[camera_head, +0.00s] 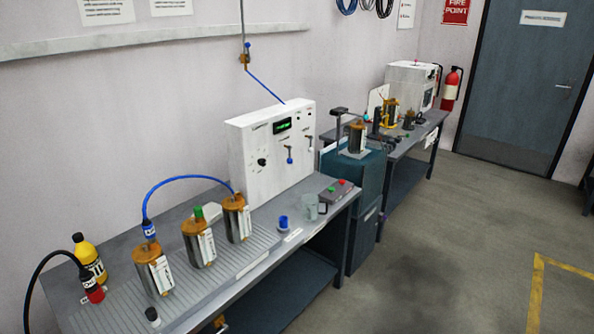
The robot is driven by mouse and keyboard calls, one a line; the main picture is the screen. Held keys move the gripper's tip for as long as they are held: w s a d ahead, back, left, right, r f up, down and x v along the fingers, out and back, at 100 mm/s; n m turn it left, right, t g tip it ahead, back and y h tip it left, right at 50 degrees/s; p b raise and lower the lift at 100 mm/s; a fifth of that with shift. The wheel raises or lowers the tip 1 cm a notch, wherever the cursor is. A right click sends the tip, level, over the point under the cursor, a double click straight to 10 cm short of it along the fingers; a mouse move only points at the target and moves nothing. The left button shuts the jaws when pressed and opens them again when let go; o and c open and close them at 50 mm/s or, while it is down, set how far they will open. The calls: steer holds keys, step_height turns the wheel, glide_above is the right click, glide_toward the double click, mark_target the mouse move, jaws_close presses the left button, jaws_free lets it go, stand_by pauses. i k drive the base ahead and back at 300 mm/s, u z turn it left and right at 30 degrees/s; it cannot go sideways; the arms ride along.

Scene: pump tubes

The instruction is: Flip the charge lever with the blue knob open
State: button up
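A white control panel box (272,145) stands at the back of the near bench against the wall. On its front is a small lever with a blue knob (289,159), which hangs roughly downward. A second small lever (309,145) with a paler knob sits to its right. The levers are too small to tell their exact angle. A black dial (262,162) and a green-lit display (283,127) are on the same face. My gripper is not in view.
Several metal cylinders with brass tops, such as one at the front (152,272), stand on the near bench (262,248). A blue cup (283,222), glass beaker (312,207) and button box (338,190) sit before the panel. The floor (450,240) at right is clear.

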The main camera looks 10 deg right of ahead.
mark_target(290, 161)
steer(key=u, duration=0.15)
steer(key=i, duration=1)
steer(key=z, duration=0.4)
